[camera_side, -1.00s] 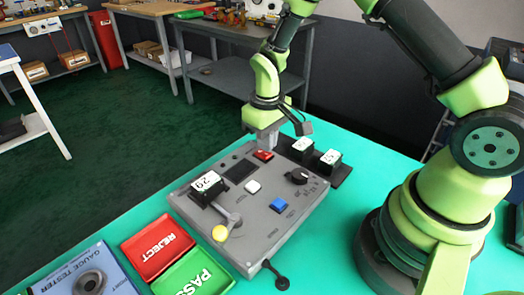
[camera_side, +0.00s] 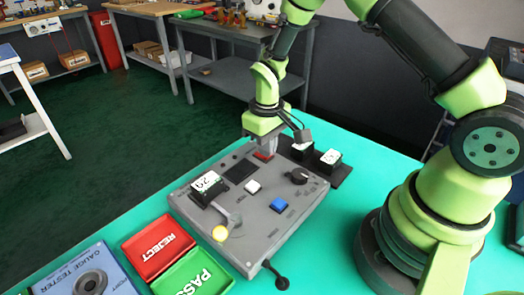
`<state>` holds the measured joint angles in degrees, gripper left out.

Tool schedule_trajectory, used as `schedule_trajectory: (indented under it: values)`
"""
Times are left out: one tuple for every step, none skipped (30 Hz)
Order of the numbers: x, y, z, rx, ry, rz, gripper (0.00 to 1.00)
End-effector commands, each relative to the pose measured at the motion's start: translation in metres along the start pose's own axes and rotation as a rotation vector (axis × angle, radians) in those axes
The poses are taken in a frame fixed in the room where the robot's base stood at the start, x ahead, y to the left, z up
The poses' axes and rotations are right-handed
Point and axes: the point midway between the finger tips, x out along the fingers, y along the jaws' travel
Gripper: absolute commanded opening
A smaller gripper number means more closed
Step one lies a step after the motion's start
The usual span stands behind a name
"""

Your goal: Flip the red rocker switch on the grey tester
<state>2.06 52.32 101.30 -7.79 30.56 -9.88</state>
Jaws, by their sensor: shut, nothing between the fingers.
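The grey tester (camera_side: 262,225) lies flat on the green table. Its red rocker switch (camera_side: 262,156) sits near the far edge of its top face, partly hidden by my gripper. My gripper (camera_side: 267,151) is shut, points down and stands right at the switch. I cannot tell whether its fingertips touch the switch. The tester's face also has a white button (camera_side: 253,187), a blue button (camera_side: 279,205), a black knob (camera_side: 297,177), a dark display (camera_side: 240,170) and a lever with a yellow ball (camera_side: 220,233).
A black block labelled 29 (camera_side: 207,185) sits on the tester's left part. Two black blocks (camera_side: 329,158) with white tops stand on a dark strip behind it. A red REJECT tray (camera_side: 158,248) and a green PASS tray (camera_side: 195,275) lie at the front left.

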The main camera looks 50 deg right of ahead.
Motion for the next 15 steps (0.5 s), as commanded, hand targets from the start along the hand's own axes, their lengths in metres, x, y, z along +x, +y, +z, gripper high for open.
schedule_trajectory:
  values:
    - [0.001,0.000,0.000,0.000,0.000,0.000,0.00]
    - [0.001,0.000,0.000,0.000,0.000,0.000,0.00]
    - [0.002,0.000,0.000,0.000,0.000,0.000,0.00]
    - [0.002,0.000,0.000,0.000,0.000,0.000,0.00]
    - [0.003,0.000,0.000,0.000,0.000,0.000,0.00]
    - [0.003,0.000,0.000,0.000,0.000,0.000,0.00]
    - [0.004,0.000,0.000,0.000,0.000,0.000,0.00]
    - [0.004,0.000,0.000,0.000,0.000,0.000,0.00]
    - [0.004,0.000,0.000,0.000,0.001,0.000,0.00]
    - [0.004,0.000,0.000,0.000,0.001,0.000,0.00]
    - [0.003,0.000,0.000,0.000,0.001,0.000,0.00]
    - [0.001,0.000,0.000,0.000,0.002,0.000,0.00]
    - [0.000,0.000,0.000,0.000,0.002,0.000,0.00]
    - [-0.003,0.000,0.000,0.001,0.002,0.000,0.00]
    - [-0.006,0.000,-0.001,0.001,0.002,0.000,0.00]
